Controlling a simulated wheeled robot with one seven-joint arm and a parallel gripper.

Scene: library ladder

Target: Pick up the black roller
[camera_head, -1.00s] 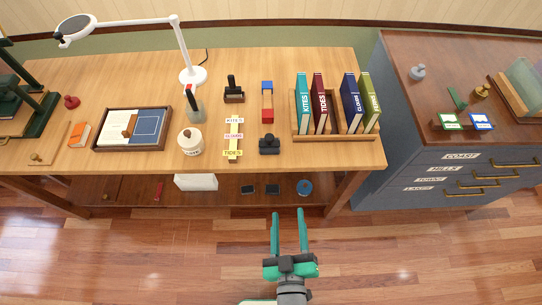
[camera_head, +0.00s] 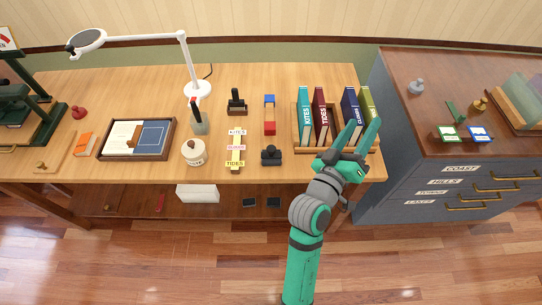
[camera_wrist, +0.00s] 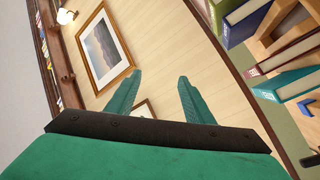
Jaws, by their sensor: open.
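Two small black things stand on the wooden table, and I cannot tell for sure which is the black roller. One black thing with an upright handle (camera_head: 236,102) stands at the back middle. A squat black thing with a knob on top (camera_head: 270,156) stands nearer the front edge, left of the book rack. My gripper (camera_head: 363,125) is open and empty over the right end of the rack, well to the right of both.
The book rack (camera_head: 332,150) holds several upright books. A white lamp (camera_head: 186,60) arches over the back left. A grey cabinet (camera_head: 400,185) stands right.

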